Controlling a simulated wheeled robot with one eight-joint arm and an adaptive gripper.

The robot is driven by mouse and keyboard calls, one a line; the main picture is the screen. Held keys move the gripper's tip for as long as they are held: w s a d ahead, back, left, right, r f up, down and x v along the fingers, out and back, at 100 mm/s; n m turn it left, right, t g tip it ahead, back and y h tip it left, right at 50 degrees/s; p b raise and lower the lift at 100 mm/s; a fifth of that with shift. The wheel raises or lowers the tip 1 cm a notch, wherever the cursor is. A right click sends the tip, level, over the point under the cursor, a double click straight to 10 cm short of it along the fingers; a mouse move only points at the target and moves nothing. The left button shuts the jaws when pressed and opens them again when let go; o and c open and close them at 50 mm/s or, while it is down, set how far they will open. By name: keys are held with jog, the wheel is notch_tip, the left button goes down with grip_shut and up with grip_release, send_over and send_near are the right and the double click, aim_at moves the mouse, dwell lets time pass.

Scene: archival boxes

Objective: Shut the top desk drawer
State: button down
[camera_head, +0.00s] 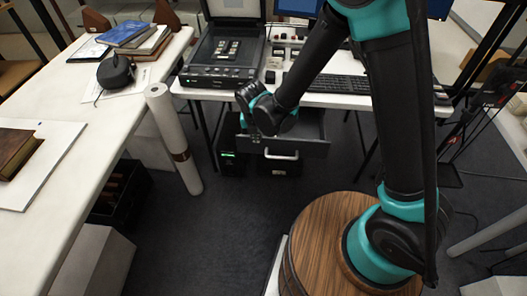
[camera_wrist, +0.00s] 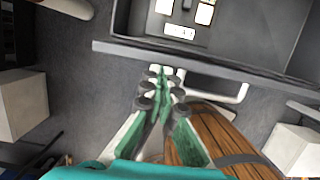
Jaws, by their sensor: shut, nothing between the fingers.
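The top desk drawer (camera_head: 312,146) is pulled out below the white desk, its dark front facing me. Its pale bar handle (camera_head: 282,156) is on that front. In the wrist view the open drawer (camera_wrist: 265,35) fills the upper right, and its grey front edge crosses the picture. The handle (camera_wrist: 225,95) shows just below that edge. My gripper (camera_head: 255,138) is at the left part of the drawer front. In the wrist view my gripper (camera_wrist: 162,74) is shut and empty, its tips close to the front near the handle. Whether they touch is unclear.
A scanner (camera_head: 219,77) and a keyboard (camera_head: 335,83) are on the desk (camera_head: 310,100) above. A tall pale roll (camera_head: 172,135) stands to the left, beside a long white table (camera_head: 100,125). Pale cards (camera_wrist: 179,30) lie in the drawer. The dark floor between is clear.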

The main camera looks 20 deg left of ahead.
jog(key=w+a, duration=0.4)
jog(key=w, duration=1.2)
jog(key=shift+w, duration=0.35)
